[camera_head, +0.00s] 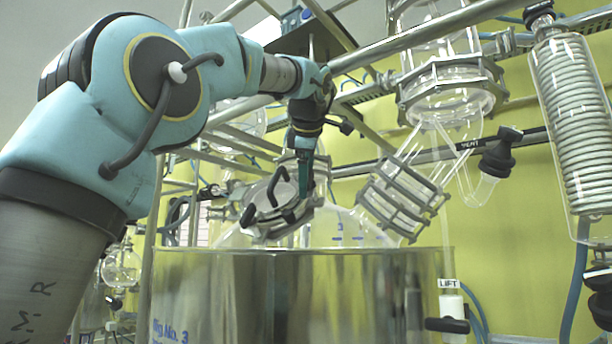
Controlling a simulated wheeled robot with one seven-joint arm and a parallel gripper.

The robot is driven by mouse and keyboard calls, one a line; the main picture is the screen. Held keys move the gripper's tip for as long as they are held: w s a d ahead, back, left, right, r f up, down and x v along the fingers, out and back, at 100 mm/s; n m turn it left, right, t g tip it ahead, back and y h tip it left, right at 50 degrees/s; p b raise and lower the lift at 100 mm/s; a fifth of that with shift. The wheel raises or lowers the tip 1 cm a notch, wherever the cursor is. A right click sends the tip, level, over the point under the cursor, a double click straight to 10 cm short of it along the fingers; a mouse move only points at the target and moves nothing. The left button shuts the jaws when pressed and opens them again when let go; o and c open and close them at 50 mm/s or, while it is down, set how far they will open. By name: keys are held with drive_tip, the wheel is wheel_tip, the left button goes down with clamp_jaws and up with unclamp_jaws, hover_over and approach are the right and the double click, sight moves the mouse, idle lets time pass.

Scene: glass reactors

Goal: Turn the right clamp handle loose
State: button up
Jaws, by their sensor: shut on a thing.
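A round metal-rimmed port cover (268,222) sits tilted on the glass top of the steel vessel, left of the middle. Black handles stand out on it: a left one (248,214), an upper looped one (276,184) and the right clamp handle (296,212). My gripper (306,190) points down from my teal arm, with its fingers at the cover's right side. It is shut on the right clamp handle; the fingers and the handle overlap, so the exact grip is hard to see.
The large steel vessel (300,295) fills the lower middle. A flanged glass joint (402,197) stands right of the cover. Metal frame bars (420,33) cross above, near my wrist. A coil condenser (575,120) and a LIFT valve (452,315) are at the right.

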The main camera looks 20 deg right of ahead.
drive_tip(key=shift+r, duration=0.35)
drive_tip(key=o, duration=1.1)
drive_tip(key=shift+f, duration=0.1)
drive_tip(key=v, duration=0.7)
drive_tip(key=shift+s+r, duration=0.2)
drive_tip(key=shift+a, duration=0.1)
